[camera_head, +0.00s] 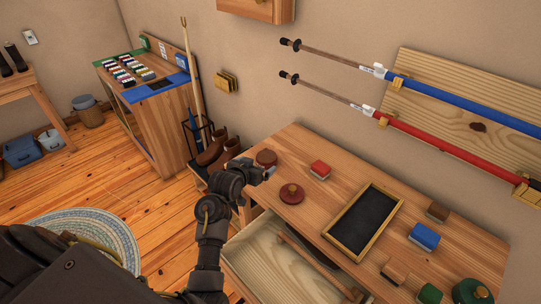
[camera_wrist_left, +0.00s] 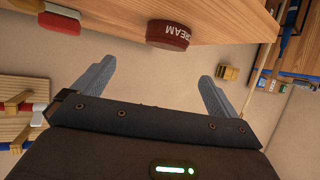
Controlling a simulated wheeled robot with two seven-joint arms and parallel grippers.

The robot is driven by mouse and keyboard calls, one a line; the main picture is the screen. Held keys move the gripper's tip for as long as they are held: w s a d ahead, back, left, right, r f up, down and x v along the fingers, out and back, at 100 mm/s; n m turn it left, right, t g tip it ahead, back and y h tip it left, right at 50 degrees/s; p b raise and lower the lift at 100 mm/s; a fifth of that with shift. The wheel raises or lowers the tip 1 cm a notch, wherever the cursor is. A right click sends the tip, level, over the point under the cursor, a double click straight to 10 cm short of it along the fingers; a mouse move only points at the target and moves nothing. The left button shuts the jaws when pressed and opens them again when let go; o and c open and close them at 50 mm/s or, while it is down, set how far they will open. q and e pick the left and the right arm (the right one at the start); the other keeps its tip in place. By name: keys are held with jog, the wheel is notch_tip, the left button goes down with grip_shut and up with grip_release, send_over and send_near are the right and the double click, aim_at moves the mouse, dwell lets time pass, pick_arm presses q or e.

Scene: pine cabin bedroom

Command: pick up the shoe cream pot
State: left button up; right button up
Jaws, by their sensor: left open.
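The shoe cream pot (camera_head: 266,158) is a low, round, dark red tin at the back left of the wooden workbench top (camera_head: 345,170). In the left wrist view the pot (camera_wrist_left: 168,36) shows side-on with the word CREAM, seen upside down. It stands beyond the fingertips, roughly between their lines. My left gripper (camera_head: 267,173) is open and empty, just in front of the pot at the bench's left end. Its two grey fingers (camera_wrist_left: 155,82) are spread apart and do not appear to touch the pot. My right gripper is not in view.
A knobbed round red item (camera_head: 291,194) and a red block (camera_head: 320,170) are close by on the right. A black-lined tray (camera_head: 362,222) lies mid-bench. A blue block (camera_head: 425,237) is further right. An open drawer (camera_head: 270,262) juts out below. Brown boots (camera_head: 212,151) stand left of the bench.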

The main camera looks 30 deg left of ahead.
aim_at(266, 157)
pick_arm(q)
jog(key=shift+w+a+f, duration=0.4)
jog(key=shift+w+a, duration=0.05)
jog(key=shift+w, duration=0.3)
jog(key=shift+a+x, duration=0.2)
jog(key=shift+x, duration=0.95)
jog(key=shift+w+f, duration=0.25)
jog(key=shift+f, duration=0.05)
jog(key=shift+d, duration=0.1)
jog(key=p+x, duration=0.1)
jog(key=x, duration=0.3)
jog(key=shift+r, duration=0.1)
jog(key=shift+w+f, duration=0.3)
jog(key=shift+w, duration=0.2)
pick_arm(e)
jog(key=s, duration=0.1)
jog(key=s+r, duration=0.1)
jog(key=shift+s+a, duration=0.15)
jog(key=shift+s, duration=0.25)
